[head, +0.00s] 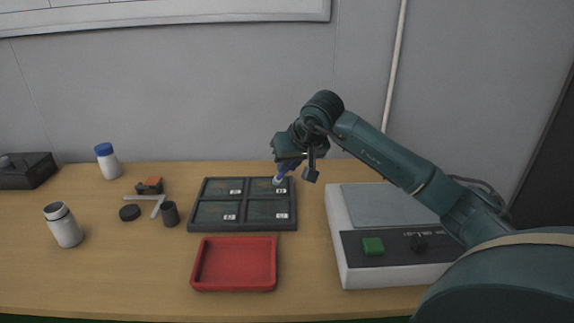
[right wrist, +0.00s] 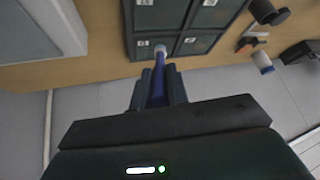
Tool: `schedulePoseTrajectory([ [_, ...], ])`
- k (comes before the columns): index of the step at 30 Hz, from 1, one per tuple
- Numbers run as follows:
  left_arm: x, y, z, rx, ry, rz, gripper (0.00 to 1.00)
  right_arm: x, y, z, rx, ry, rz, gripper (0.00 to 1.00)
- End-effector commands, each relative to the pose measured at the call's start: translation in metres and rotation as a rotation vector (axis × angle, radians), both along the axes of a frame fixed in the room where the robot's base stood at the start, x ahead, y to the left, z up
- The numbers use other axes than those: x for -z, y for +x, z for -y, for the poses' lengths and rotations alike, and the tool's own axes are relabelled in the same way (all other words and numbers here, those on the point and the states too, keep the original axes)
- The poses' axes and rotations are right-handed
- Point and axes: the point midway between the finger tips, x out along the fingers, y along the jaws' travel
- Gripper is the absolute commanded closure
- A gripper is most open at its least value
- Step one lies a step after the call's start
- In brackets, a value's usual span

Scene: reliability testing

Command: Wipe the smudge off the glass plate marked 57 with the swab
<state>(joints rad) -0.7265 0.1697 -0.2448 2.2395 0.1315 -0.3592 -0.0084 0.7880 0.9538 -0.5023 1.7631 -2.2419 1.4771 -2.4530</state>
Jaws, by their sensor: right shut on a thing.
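My right gripper (head: 286,163) is shut on the swab, which has a blue handle (right wrist: 158,82) and a pale tip (head: 278,180). The tip points down over the far right glass plate (head: 262,186) of a dark four-part tray (head: 243,229). It also shows over that plate in the right wrist view (right wrist: 160,48); I cannot tell if it touches. Each dark plate has a small white number label, too small to read surely, so I cannot tell which is 57. No smudge can be made out. My left gripper is not in view.
A red tray (head: 234,286) lies in front of the dark tray. A white device (head: 343,252) with a green button stands right. Two white bottles (head: 67,230) (head: 109,165), a black cup (head: 170,214), a black disc (head: 130,212) and a black box (head: 28,172) stand left.

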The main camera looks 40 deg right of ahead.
Motion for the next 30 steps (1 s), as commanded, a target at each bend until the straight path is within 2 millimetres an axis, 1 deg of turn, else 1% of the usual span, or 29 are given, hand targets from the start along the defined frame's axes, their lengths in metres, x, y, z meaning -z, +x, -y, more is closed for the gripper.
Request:
schedulePoseTrajectory([
  [3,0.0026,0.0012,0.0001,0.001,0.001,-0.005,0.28,-0.0005,-0.0003,0.0,0.0,0.0,0.0,1.0],
  [15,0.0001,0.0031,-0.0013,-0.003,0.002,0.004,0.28,0.0,-0.0002,0.0,0.0,0.0,0.0,1.0],
  [19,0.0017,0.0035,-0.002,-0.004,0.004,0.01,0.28,0.0047,-0.0004,0.0006,0.002,-0.002,-0.001,1.0],
  [30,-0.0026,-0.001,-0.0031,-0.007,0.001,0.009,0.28,0.0041,-0.0002,0.0005,0.008,0.0,-0.002,1.0],
])
